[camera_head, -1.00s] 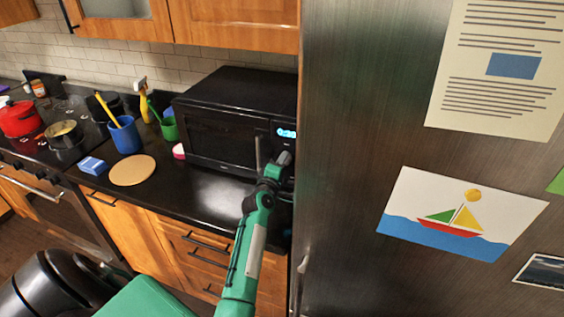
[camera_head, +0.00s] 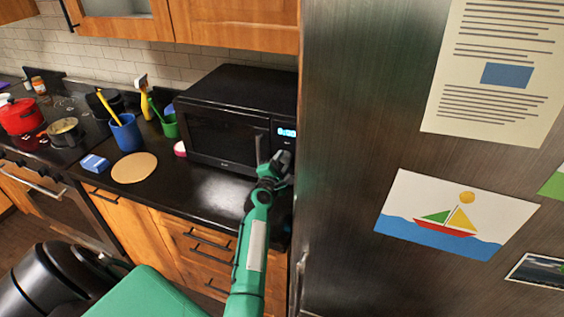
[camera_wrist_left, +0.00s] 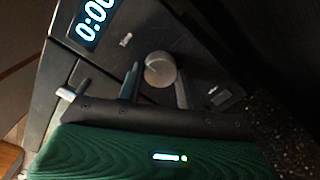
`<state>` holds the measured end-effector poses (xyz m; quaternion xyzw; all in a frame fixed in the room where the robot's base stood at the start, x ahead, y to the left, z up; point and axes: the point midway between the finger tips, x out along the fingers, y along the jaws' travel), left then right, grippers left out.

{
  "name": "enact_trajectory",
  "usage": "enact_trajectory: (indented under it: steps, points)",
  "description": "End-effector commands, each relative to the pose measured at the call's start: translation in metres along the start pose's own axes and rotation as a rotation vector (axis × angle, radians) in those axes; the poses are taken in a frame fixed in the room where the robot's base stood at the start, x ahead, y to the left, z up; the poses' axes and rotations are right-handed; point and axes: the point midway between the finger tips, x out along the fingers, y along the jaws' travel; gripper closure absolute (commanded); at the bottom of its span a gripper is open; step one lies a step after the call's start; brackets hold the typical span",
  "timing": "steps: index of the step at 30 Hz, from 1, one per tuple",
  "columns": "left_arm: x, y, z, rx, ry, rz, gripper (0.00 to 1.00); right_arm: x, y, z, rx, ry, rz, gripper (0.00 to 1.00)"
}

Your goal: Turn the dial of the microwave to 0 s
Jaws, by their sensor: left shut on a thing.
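The black microwave (camera_head: 222,135) stands on the counter against the fridge, its door shut. Its lit display (camera_head: 286,132) is too small to read in the head view. In the left wrist view the display (camera_wrist_left: 95,17) is tilted and reads 0:00, its last digit cut by the frame edge. The round grey dial (camera_wrist_left: 159,70) sits below the display. My left gripper (camera_wrist_left: 157,84) has one finger on each side of the dial and is shut on it. In the head view my left gripper (camera_head: 281,162) is at the control panel and hides the dial. My right gripper is out of view.
The steel fridge (camera_head: 345,120) stands close on the right of my left arm. Pots stand on the stove at left.

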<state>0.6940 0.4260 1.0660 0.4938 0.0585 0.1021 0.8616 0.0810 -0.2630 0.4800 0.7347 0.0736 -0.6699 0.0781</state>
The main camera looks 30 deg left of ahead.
Motion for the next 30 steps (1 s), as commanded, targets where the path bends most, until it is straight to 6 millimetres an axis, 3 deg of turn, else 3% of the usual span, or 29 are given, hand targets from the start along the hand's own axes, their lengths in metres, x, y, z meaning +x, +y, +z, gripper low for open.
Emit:
enact_trajectory:
  steps: [15, 16, 19, 30]
  points:
    - [-0.0001, -0.0014, 0.0003, -0.022, -0.001, -0.002, 0.86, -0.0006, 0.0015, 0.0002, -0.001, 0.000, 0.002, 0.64]
    - [-0.0001, -0.0014, 0.0003, -0.022, -0.001, -0.002, 0.62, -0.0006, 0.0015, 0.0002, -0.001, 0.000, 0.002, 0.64]
    - [-0.0001, -0.0012, 0.0002, -0.021, 0.000, -0.002, 0.42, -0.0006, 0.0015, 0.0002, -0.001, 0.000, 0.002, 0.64]
    - [0.0002, -0.0006, 0.0008, -0.020, 0.000, 0.000, 0.42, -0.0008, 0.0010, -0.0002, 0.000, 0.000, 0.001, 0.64]
